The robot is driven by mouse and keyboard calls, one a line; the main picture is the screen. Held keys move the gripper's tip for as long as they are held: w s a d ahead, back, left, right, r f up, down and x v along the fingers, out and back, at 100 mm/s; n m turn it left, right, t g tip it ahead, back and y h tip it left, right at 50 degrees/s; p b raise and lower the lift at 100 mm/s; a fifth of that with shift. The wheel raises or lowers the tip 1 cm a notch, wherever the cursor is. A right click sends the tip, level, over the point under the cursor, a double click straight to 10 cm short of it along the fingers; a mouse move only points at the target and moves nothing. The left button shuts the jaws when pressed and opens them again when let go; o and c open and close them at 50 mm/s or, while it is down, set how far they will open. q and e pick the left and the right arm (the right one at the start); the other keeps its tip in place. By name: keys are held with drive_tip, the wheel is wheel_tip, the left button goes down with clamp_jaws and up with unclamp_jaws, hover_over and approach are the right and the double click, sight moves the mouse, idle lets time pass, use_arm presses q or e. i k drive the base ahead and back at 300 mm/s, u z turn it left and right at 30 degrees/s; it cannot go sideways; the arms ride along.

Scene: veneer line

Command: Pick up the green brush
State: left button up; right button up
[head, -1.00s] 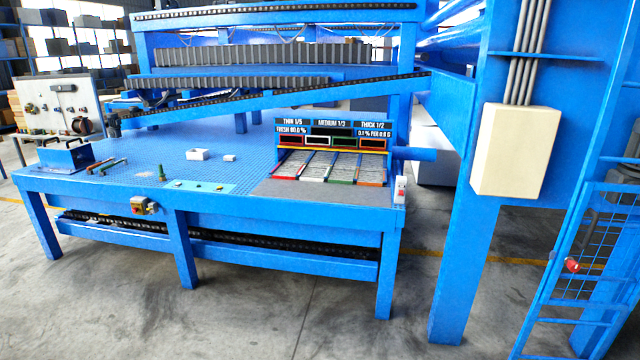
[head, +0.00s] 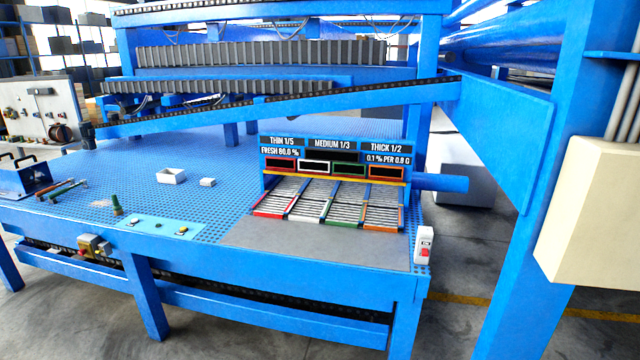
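Two slim, long-handled tools lie side by side at the left of the blue perforated table (head: 200,160). One looks reddish (head: 54,187) and the other looks partly green (head: 69,191); they are too small to tell clearly which is the green brush. A small upright green object with a brownish base (head: 117,206) stands to their right, near the table's front edge. Neither of my grippers is in view, and nothing touches these things.
A white box (head: 172,177) and a small white block (head: 207,182) sit mid-table. A button panel (head: 158,227) lies at the front edge. Colour-framed slots (head: 325,205) under a display sit right. A blue handled box (head: 22,178) stands far left. A blue post stands right.

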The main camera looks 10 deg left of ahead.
sight(117, 209)
drive_tip(key=i, duration=0.35)
drive_tip(key=u, duration=2.15)
drive_tip(key=i, duration=2.1)
drive_tip(key=z, duration=0.7)
